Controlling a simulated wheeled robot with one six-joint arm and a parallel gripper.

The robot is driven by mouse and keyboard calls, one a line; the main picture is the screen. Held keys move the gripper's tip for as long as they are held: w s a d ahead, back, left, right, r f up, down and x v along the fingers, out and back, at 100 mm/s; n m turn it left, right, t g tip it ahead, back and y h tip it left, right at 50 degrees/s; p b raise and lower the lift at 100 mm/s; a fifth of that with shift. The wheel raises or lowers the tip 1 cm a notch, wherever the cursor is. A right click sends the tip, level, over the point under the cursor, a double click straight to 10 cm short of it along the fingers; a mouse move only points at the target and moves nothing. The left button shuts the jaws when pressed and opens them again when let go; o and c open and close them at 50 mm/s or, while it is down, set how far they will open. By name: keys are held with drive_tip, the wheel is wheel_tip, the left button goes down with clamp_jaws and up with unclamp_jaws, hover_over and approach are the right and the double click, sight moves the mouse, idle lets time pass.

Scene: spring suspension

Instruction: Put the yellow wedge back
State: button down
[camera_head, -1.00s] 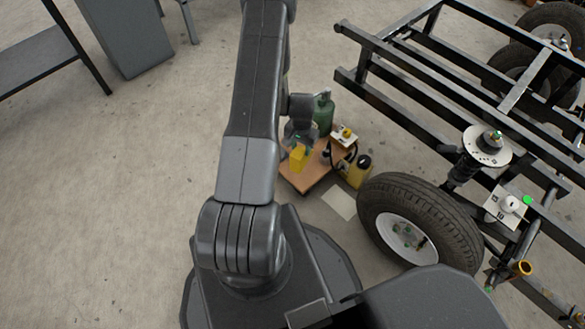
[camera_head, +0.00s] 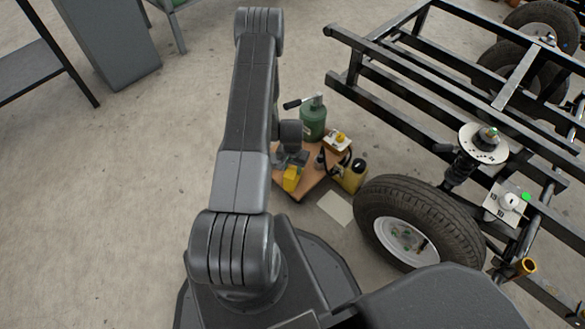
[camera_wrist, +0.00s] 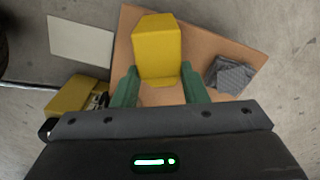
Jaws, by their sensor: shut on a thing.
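The yellow wedge (camera_head: 291,178) is at the front of a low wooden board (camera_head: 308,186) on the floor, under my gripper. In the wrist view the yellow wedge (camera_wrist: 157,47) stands between the two green fingertips of my gripper (camera_wrist: 160,88), over the brown board (camera_wrist: 205,48). My gripper is shut on the wedge. I cannot tell whether the wedge touches the board or hangs just above it. In the head view my gripper (camera_head: 291,160) is partly hidden by my own arm.
A grey textured block (camera_wrist: 229,75) lies on the board to the right in the wrist view. A green bottle (camera_head: 313,120) and a yellow container (camera_head: 354,176) stand nearby. A wheel (camera_head: 418,222) and black frame (camera_head: 420,75) fill the right side.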

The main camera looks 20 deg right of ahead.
drive_tip(key=shift+f, duration=0.15)
drive_tip(key=c, duration=0.9)
unclamp_jaws()
drive_tip(key=shift+o, duration=0.2)
wheel_tip(320, 180, up, 12)
drive_tip(key=p, duration=0.3)
drive_tip(key=shift+r, duration=0.25)
